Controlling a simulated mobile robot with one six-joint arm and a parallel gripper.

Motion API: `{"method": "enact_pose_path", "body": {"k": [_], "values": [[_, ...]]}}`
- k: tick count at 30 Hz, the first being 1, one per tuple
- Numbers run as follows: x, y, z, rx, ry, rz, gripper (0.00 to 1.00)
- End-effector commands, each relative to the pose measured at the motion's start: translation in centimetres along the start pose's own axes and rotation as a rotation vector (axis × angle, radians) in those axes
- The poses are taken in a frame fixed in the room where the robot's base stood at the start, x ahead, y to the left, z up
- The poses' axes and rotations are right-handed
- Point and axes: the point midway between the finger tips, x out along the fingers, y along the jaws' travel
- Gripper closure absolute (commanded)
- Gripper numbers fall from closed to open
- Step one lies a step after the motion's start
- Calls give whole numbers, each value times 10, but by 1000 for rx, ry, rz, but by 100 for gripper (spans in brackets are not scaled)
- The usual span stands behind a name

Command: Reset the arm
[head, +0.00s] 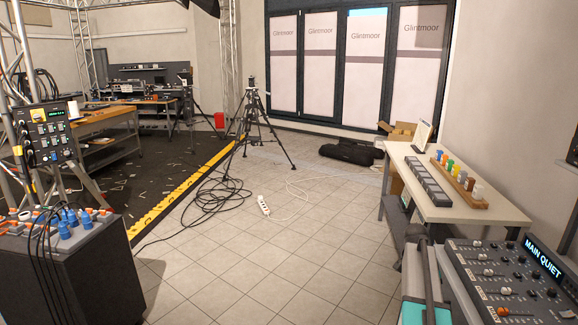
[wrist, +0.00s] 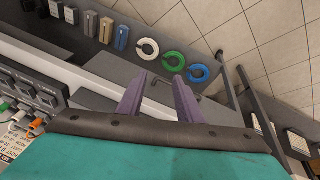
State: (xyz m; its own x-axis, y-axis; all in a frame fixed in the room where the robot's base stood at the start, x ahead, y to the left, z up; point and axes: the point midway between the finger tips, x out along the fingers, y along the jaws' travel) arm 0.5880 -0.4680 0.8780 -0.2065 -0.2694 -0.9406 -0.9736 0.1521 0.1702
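My gripper (wrist: 158,80) shows in the wrist view with two purple fingers standing apart. Nothing is seen between the fingers, so it is open and empty. Behind the fingers is a dark band and a teal body of my own arm. In the head view a teal part at the bottom right edge looks like my own arm; the fingers cannot be made out there.
Green (wrist: 141,56), white (wrist: 167,69) and blue (wrist: 191,80) rings lie beyond the fingers. A table (head: 470,212) stands behind.

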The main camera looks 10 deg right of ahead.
Motion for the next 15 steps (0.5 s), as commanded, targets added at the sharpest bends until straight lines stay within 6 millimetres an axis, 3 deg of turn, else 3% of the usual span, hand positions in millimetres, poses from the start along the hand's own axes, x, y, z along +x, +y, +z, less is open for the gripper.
{"method": "enact_pose_path", "body": {"k": [1, 3, 15], "values": [[12, -3, 24, -31, -9, 12, 67], [25, -6, 51, -66, -20, 26, 67], [100, 4, 200, -295, -78, 98, 67]]}}
